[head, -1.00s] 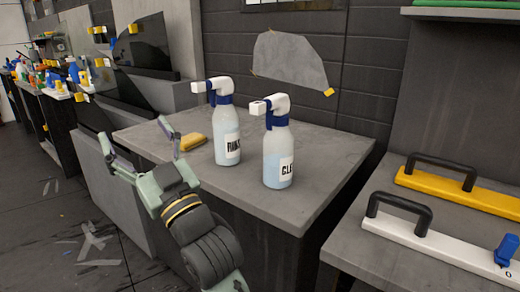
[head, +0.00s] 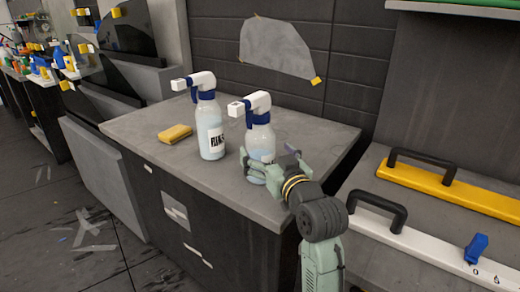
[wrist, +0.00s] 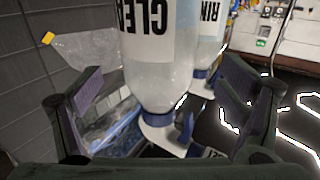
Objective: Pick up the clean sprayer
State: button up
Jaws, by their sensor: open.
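The clean sprayer (head: 261,138) is a clear bottle with pale liquid, a blue collar and a white spray head. It stands upright on the grey counter. In the wrist view the sprayer (wrist: 158,75) appears upside down, its "CLEAN" label partly cut off, between the two fingers. My gripper (head: 275,160) is open at the sprayer's lower right side and hides part of its label. The fingers of my gripper (wrist: 160,80) show apart on either side of the bottle, with gaps visible. The rinse sprayer (head: 210,130) stands upright just left of it.
A yellow sponge (head: 175,133) lies on the counter (head: 150,120) left of the bottles. A film sheet (head: 275,48) is on the wall behind. To the right, a yellow-based tool (head: 470,195) and a white-based tool (head: 425,240) with black handles lie on another bench.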

aim_at(260, 144)
jog(key=shift+f+p+x, duration=0.1)
jog(key=shift+p+x, duration=0.45)
jog(key=shift+x, duration=0.8)
jog(key=shift+f+p+x, duration=0.15)
jog(key=shift+p+x, duration=0.4)
jog(key=shift+x, duration=0.8)
jog(key=shift+c, duration=0.5)
jog(key=c, duration=1.5)
